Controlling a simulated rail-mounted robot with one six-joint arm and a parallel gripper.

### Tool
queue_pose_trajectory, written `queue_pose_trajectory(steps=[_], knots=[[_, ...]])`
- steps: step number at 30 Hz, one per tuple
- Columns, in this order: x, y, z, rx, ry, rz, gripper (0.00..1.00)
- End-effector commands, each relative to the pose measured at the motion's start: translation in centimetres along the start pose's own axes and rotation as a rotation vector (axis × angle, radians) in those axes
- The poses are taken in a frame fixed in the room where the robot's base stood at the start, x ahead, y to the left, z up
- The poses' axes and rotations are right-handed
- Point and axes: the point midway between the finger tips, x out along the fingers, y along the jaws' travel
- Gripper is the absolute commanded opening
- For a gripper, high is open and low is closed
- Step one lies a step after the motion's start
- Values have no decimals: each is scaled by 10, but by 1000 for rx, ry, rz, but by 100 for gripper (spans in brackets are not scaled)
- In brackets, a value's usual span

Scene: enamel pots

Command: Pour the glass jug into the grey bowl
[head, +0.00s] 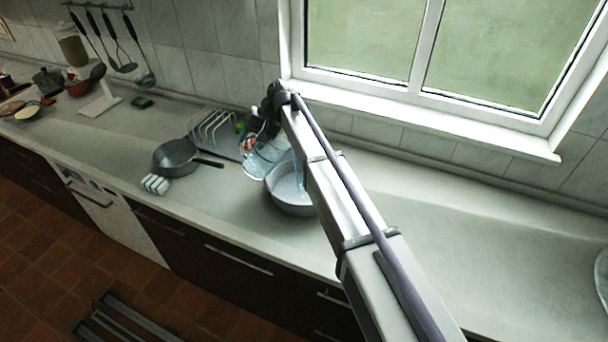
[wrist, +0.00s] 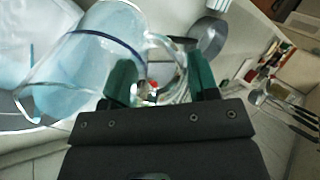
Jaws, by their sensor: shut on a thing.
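The glass jug (head: 262,166) is tilted beside and above the grey bowl (head: 292,207), its mouth toward the bowl. In the wrist view the jug (wrist: 90,62) holds pale blue liquid and has a dark blue band. My gripper (wrist: 162,82) is shut on the jug's handle, with a green finger on each side. A pale blue streak runs down into the bowl in the head view, and pale liquid lies inside it. My arm hides the bowl's right side. My fingertips are hard to make out in the head view.
A dark grey pan (head: 176,157) and a striped cloth (head: 155,184) lie to the left. A wire rack (head: 211,128) stands behind the pan, near the wall. The counter right of my arm is largely clear below the window.

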Motion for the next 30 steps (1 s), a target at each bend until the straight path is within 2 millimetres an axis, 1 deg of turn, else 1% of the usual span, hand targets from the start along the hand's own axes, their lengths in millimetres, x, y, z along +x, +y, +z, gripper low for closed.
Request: queue_pose_trajectory(steps=[3,9,30], knots=[[-3,6,0,1,1,-42,0],[-7,10,0,1,1,-112,0],[-15,18,0,-2,0,-250,0]])
